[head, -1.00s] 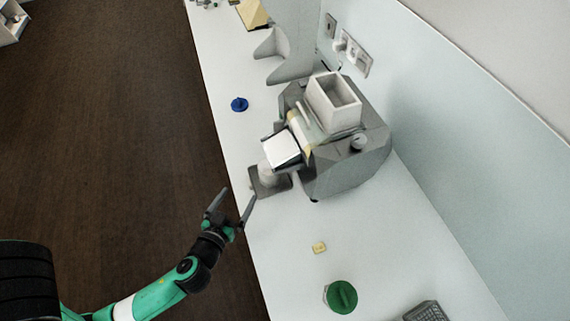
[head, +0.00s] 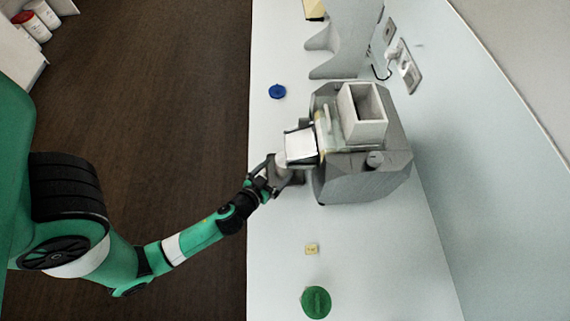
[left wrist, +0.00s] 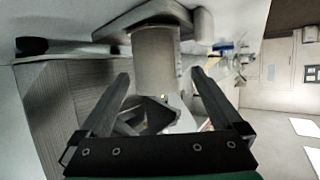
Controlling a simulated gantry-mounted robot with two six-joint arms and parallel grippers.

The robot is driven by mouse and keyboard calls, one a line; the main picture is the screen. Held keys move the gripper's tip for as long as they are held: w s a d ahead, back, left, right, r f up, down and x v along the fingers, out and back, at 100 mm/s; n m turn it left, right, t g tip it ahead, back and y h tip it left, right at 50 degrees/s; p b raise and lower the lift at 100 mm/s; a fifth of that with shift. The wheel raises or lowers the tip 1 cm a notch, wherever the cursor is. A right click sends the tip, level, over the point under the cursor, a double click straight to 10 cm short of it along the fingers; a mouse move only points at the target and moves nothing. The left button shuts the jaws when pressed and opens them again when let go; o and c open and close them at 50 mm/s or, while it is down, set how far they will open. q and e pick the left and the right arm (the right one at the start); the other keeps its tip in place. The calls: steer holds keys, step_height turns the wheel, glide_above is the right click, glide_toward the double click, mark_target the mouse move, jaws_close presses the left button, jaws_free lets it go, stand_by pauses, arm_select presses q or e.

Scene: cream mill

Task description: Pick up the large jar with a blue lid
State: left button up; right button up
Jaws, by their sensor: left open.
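My left gripper (head: 274,173) is open at the front of the grey machine, with its fingers at a pale cylindrical jar (head: 281,160) under the white spout. In the left wrist view the jar (left wrist: 155,60) stands just beyond and between the open fingertips (left wrist: 160,75); contact is not clear. I see no lid on this jar; its top is hidden by the spout in the head view. My right gripper is not in view.
The grey machine (head: 362,180) with a white hopper (head: 362,115) stands on the counter (head: 275,285). A small yellow block (head: 312,248) and a green lidded jar (head: 316,302) are nearer. Left of the counter is brown floor. A shelf with red- and white-lidded jars (head: 32,26) is at top left.

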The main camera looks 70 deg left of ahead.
mark_target(284, 164)
arm_select(q)
steer(key=x, duration=0.5)
steer(key=shift+w+d+f, duration=0.1)
steer(key=shift+w+f, duration=0.05)
steer(key=shift+f, duration=0.05)
steer(key=c, duration=1.1)
steer(key=shift+r, duration=0.1)
